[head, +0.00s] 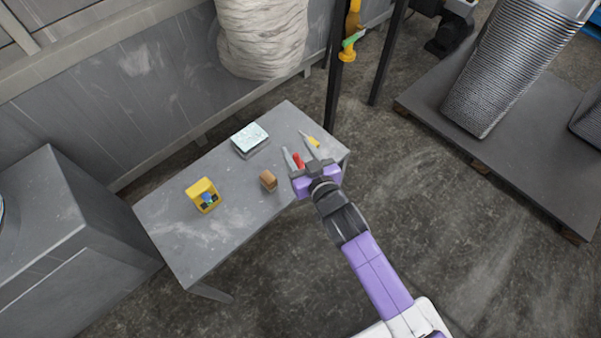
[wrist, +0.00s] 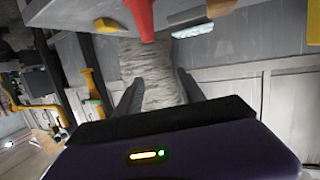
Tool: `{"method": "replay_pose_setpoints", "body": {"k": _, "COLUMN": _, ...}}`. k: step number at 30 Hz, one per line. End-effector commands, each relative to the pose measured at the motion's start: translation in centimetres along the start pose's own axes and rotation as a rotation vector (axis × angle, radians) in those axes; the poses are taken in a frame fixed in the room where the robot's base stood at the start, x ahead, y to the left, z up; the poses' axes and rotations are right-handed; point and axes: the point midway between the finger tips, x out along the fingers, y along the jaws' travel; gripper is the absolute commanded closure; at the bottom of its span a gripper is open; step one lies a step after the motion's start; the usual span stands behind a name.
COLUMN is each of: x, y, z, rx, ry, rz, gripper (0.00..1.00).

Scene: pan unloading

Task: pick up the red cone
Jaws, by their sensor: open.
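The red cone (head: 298,160) stands near the right end of the grey table, partly hidden by my gripper in the head view. In the wrist view the red cone (wrist: 141,18) shows at the top edge, cut off by the frame. My gripper (head: 296,144) is open, its two dark fingers spread on either side of the cone as seen from the head. In the wrist view my gripper (wrist: 157,80) has nothing between its fingers, and the cone lies beyond the fingertips. I cannot tell the exact height gap.
On the grey table (head: 185,240) are a brown block (head: 268,180), a yellow holder (head: 203,195) with blue contents, a pale box (head: 250,139) and a small yellow item (head: 313,141) close to the gripper. A dark post (head: 335,90) rises behind the table's right end.

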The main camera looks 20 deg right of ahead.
Motion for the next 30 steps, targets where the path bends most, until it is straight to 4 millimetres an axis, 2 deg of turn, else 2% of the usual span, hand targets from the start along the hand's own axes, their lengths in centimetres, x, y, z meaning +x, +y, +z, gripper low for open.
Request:
{"method": "replay_pose_setpoints", "body": {"k": 1, "x": 1.3, "y": 0.1, "z": 1.3, "rx": 0.003, "ry": -0.036, "rz": 0.01, "gripper": 0.54}}
{"method": "replay_pose_setpoints", "body": {"k": 2, "x": 1.5, "y": 0.2, "z": 2.2, "rx": 0.006, "ry": -0.065, "rz": 0.016, "gripper": 0.54}}
{"method": "replay_pose_setpoints", "body": {"k": 3, "x": 1.5, "y": 0.4, "z": 3.8, "rx": 0.009, "ry": -0.103, "rz": 0.024, "gripper": 0.54}}
{"method": "replay_pose_setpoints", "body": {"k": 6, "x": 1.2, "y": 0.8, "z": 5.7, "rx": 0.025, "ry": -0.153, "rz": 0.041, "gripper": 0.54}}
{"method": "replay_pose_setpoints", "body": {"k": 17, "x": 4.4, "y": 0.8, "z": 6.4, "rx": 0.043, "ry": -0.156, "rz": 0.045, "gripper": 0.54}}
{"method": "replay_pose_setpoints", "body": {"k": 24, "x": 7.7, "y": 0.4, "z": 7.1, "rx": 0.043, "ry": -0.157, "rz": 0.045, "gripper": 0.54}}
{"method": "replay_pose_setpoints", "body": {"k": 30, "x": 8.8, "y": 0.4, "z": 7.2, "rx": 0.044, "ry": -0.158, "rz": 0.045, "gripper": 0.54}}
